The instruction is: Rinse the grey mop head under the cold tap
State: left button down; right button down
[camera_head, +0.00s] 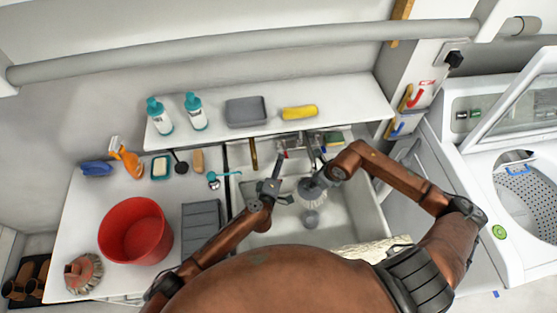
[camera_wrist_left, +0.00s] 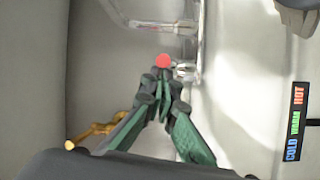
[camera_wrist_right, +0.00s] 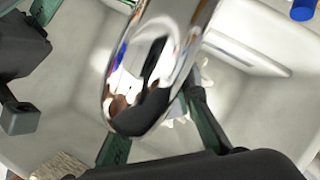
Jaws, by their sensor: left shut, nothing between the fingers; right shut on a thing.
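The grey mop head (camera_head: 312,194) is in the sink, above the drain. My right gripper (camera_head: 314,178) is shut on it. In the right wrist view, the shiny tap spout (camera_wrist_right: 155,70) covers much of the mop head; pale strands (camera_wrist_right: 181,108) show behind it. My left gripper (camera_head: 275,172) is shut and empty at the back left of the sink. In the left wrist view, its closed fingertips (camera_wrist_left: 160,85) are just below a red tap knob (camera_wrist_left: 163,60); contact cannot be told. I cannot make out running water.
The sink (camera_head: 362,212) has pale walls around both grippers. A COLD, WARM, HOT label (camera_wrist_left: 295,122) is on the right in the left wrist view. A red bucket (camera_head: 135,232) stands on the left counter. A shelf (camera_head: 355,105) with bottles and sponges runs behind. An open washing machine (camera_head: 500,130) stands right.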

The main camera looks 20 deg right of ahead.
pick_arm(q)
jog(key=shift+s+d, duration=0.2)
jog(key=shift+s, duration=0.15)
jog(key=v, duration=0.9)
jog(key=shift+s+d, duration=0.2)
jog(key=shift+s, duration=0.35)
